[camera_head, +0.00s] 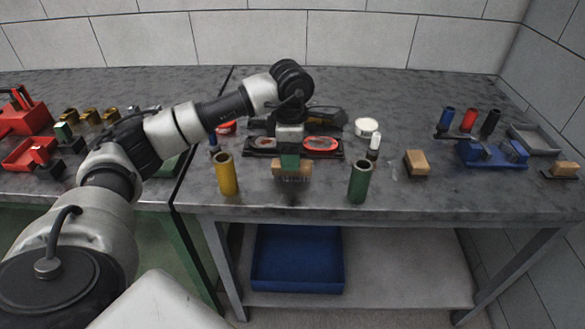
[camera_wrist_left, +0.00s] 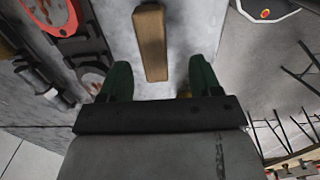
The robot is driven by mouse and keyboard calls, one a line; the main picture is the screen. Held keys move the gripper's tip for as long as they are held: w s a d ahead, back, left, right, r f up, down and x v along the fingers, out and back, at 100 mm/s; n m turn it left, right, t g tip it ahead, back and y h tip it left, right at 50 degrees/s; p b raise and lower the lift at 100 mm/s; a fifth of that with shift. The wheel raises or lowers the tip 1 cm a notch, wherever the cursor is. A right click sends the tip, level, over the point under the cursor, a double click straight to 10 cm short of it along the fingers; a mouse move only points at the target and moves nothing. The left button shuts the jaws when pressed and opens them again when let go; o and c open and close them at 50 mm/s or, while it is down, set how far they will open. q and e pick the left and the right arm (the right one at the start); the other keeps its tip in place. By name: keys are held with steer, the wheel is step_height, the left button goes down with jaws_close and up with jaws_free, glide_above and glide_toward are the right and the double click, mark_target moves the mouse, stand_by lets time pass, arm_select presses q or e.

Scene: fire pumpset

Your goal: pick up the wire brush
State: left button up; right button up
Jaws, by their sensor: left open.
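The wire brush (camera_head: 300,168), a tan wooden block with bristles along its lower front, is on the right-hand table near the front edge. In the left wrist view its long wooden top (camera_wrist_left: 151,42) lies beyond the gap between my fingers. My left gripper (camera_head: 289,163) is above and at the brush, and its green finger covers part of the block in the head view. In the left wrist view the two green fingers (camera_wrist_left: 160,76) stand apart with nothing clamped between them. Whether they touch the brush cannot be told. My right gripper is not in view.
A yellow cylinder (camera_head: 227,175) stands left of the brush and a green cylinder (camera_head: 360,181) stands right. Behind is a dark tray with red oval parts (camera_head: 321,144). A white bottle (camera_head: 374,147) and another wooden block (camera_head: 416,164) are farther right. A blue bin (camera_head: 298,262) is below.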

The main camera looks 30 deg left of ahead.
arm_select(q)
steer(key=f, duration=0.4)
steer(key=shift+w+a+f+p, duration=0.1)
steer(key=shift+w+f+p, duration=0.1)
steer(key=shift+w+p, duration=0.15)
steer(key=shift+f, duration=0.5)
steer(key=shift+c, duration=1.1)
steer(key=shift+r, duration=0.1)
steer(key=c, duration=0.8)
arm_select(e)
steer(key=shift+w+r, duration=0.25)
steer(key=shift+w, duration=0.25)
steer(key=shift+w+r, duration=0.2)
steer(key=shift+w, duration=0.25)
